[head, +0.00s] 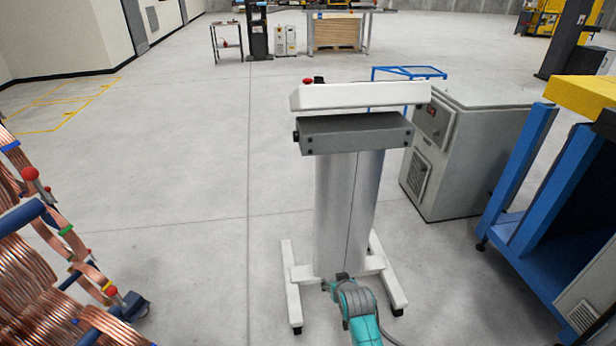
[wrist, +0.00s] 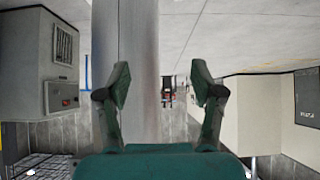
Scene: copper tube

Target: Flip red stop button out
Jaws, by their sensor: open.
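A red stop button (head: 308,81) sits on top of the white-topped stand (head: 365,95), near the left end of the top. That view looks upside down, with the stand's silver column (wrist: 138,60) beyond the fingers. The stop button is not seen there. In the head view my teal arm is low, by the stand's base, well below the button.
A grey control cabinet (head: 465,150) stands right of the stand, also seen in the wrist view (wrist: 50,60). A blue-framed machine (head: 520,190) is farther right. Racks of copper tube (head: 30,270) stand at the left. The floor between racks and stand is clear.

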